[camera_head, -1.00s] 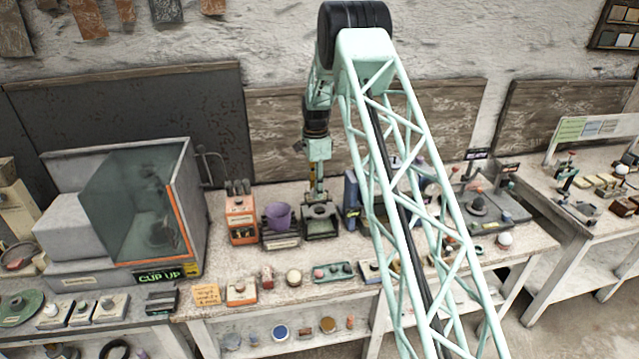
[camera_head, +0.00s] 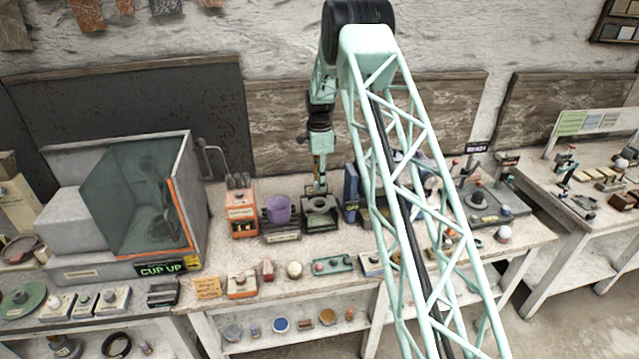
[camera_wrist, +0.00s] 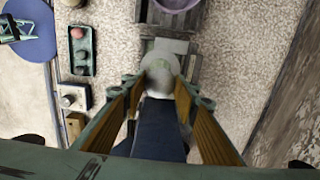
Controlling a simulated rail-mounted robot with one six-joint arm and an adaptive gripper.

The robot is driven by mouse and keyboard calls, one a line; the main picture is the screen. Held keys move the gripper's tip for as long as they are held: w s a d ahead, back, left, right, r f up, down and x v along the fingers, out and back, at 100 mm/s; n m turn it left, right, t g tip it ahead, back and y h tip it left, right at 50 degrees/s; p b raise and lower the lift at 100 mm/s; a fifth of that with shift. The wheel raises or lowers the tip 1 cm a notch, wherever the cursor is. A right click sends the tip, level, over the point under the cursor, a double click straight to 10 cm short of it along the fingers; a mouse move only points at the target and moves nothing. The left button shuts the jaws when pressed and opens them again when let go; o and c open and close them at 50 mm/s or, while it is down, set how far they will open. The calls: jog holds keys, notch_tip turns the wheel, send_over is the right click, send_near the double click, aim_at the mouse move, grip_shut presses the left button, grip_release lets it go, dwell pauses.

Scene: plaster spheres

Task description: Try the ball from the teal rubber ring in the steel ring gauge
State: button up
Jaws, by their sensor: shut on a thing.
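My gripper (camera_wrist: 160,82) is shut on a pale grey ball (camera_wrist: 160,72), which shows between the two fingertips in the wrist view. In the head view my gripper (camera_head: 320,187) points down just over a dark square stand (camera_head: 321,222) with a round opening. I cannot tell for sure whether this stand is the steel ring gauge. The ball is too small to make out in the head view, and its height over the stand is unclear. I cannot pick out the teal rubber ring with certainty.
A purple cup (camera_head: 278,209) and an orange box (camera_head: 241,214) stand left of the stand, and a blue upright block (camera_head: 351,192) stands close on its right. A teal tray (camera_head: 333,264), a cream ball (camera_head: 295,269) and small items line the bench's front. My arm hides part of the bench.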

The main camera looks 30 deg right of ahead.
jog(key=shift+f+b, duration=1.25)
jog(key=shift+f, duration=1.4)
jog(key=shift+f+b, duration=1.25)
jog(key=shift+f, duration=0.3)
dwell(1.8)
jog(key=o, duration=1)
jog(key=shift+r, duration=0.15)
jog(key=shift+r+p, duration=0.4)
jog(key=shift+r, duration=1.4)
